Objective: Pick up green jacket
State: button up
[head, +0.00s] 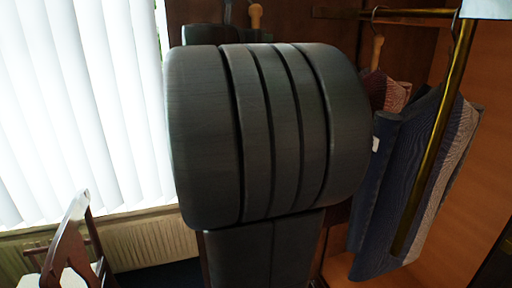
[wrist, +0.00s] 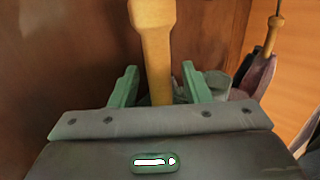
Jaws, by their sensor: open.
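My gripper (wrist: 158,76) is open in the wrist view. Its two green fingers stand on either side of a light wooden hanger neck (wrist: 153,35), apart from each other. I cannot tell whether either finger touches the wood. A small grey-green patch (wrist: 217,84) shows behind the right finger; it may be part of the green jacket, but most of it is hidden. In the head view a wooden hanger piece (head: 256,15) shows above my large dark arm link, which hides what is behind it. No jacket can be made out clearly there.
Other garments, a blue one (head: 383,190) and a reddish one (head: 385,90), hang at the right by a brass rail (head: 435,135). Another hanger (wrist: 271,38) with a purplish garment is at right in the wrist view. A chair (head: 75,240) and window blinds (head: 85,100) are left.

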grip_shut()
jog(key=shift+r, duration=0.15)
